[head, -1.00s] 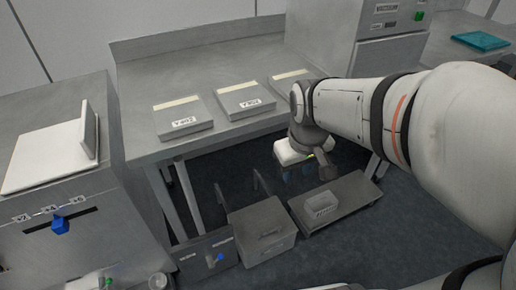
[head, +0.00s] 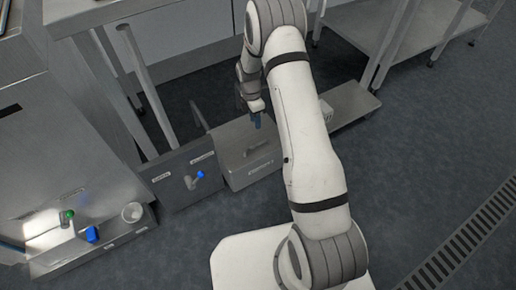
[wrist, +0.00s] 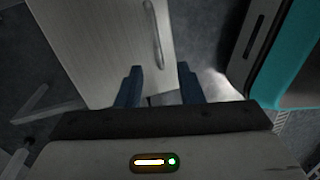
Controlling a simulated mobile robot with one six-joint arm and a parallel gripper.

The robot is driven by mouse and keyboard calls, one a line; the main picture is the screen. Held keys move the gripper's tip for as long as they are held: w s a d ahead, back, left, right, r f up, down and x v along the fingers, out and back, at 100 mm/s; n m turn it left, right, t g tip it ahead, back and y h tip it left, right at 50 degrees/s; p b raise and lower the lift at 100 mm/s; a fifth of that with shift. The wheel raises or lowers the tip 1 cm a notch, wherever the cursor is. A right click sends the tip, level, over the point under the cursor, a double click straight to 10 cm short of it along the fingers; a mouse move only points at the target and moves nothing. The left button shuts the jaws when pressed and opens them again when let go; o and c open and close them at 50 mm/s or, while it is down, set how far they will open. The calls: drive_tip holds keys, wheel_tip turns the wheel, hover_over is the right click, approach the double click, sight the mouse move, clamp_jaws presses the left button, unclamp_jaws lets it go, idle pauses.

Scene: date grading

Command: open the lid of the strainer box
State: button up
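The strainer box appears to be the grey metal box (head: 238,170) on the floor in the head view, with a bar handle on its closed lid (head: 232,141) and a label on its front, too small to read surely. My gripper (head: 257,121) is above the right part of the lid. In the wrist view, the pale lid (wrist: 95,45) and its curved handle (wrist: 153,35) lie beyond my gripper (wrist: 160,90). Its two blue fingers are apart with nothing between them. The handle is not between the fingers.
A control panel with a blue-tipped lever (head: 198,176) stands left of the box. A low trolley (head: 352,106) is to the right, partly behind my arm. A teal-edged object (wrist: 285,75) fills the right of the wrist view. Open floor (head: 420,150) lies right.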

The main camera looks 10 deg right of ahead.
sight(257, 140)
drive_tip(key=shift+n, duration=0.6)
drive_tip(key=f+b, duration=0.1)
drive_tip(key=f, duration=0.3)
drive_tip(key=f+b, duration=0.1)
drive_tip(key=f, duration=0.3)
drive_tip(key=s+f+b, duration=0.1)
drive_tip(key=f, duration=0.3)
drive_tip(key=shift+s+d+f+b, duration=0.1)
drive_tip(key=shift+d+f+b, duration=0.15)
drive_tip(key=shift+b, duration=0.15)
drive_tip(key=shift+r, duration=0.1)
clamp_jaws()
